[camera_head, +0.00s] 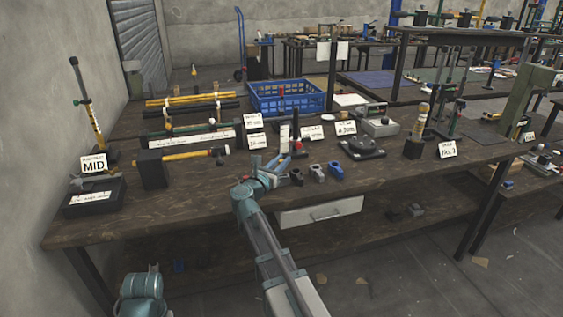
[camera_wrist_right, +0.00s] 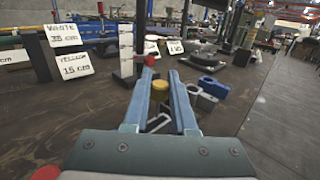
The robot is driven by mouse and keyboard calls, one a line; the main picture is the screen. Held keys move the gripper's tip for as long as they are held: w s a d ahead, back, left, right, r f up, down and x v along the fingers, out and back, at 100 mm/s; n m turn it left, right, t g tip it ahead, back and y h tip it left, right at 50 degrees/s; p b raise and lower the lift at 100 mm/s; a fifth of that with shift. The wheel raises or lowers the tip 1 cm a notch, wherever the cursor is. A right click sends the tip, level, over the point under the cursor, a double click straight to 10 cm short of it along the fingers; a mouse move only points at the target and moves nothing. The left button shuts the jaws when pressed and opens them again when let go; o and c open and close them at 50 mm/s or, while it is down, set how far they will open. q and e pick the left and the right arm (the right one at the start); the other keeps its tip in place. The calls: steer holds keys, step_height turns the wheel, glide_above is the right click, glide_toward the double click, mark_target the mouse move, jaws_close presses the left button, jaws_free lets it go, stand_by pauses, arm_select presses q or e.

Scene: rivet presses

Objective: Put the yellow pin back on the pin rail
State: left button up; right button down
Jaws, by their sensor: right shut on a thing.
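My right gripper (camera_head: 273,163) is low over the front middle of the bench. It also shows in the right wrist view (camera_wrist_right: 165,80). Its blue fingers are shut on a small piece with a round yellow top, taken as the yellow pin (camera_wrist_right: 160,88); the fingers hide its lower part. In the head view the pin is too small to make out. A red knob (camera_wrist_right: 149,61) shows just beyond the fingertips. I cannot tell for sure which part is the pin rail.
Black, grey and blue clamps (camera_head: 316,173) lie close to the right of the gripper. A blue crate (camera_head: 285,97) stands behind. The bench front left of the gripper is clear.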

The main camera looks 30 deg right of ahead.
steer(key=shift+f+b, duration=2.05)
steer(key=c, duration=0.6)
jaws_free()
steer(key=shift+c, duration=0.2)
steer(key=v, duration=1.3)
steer(key=shift+s+a, duration=0.3)
steer(key=shift+a, duration=0.1)
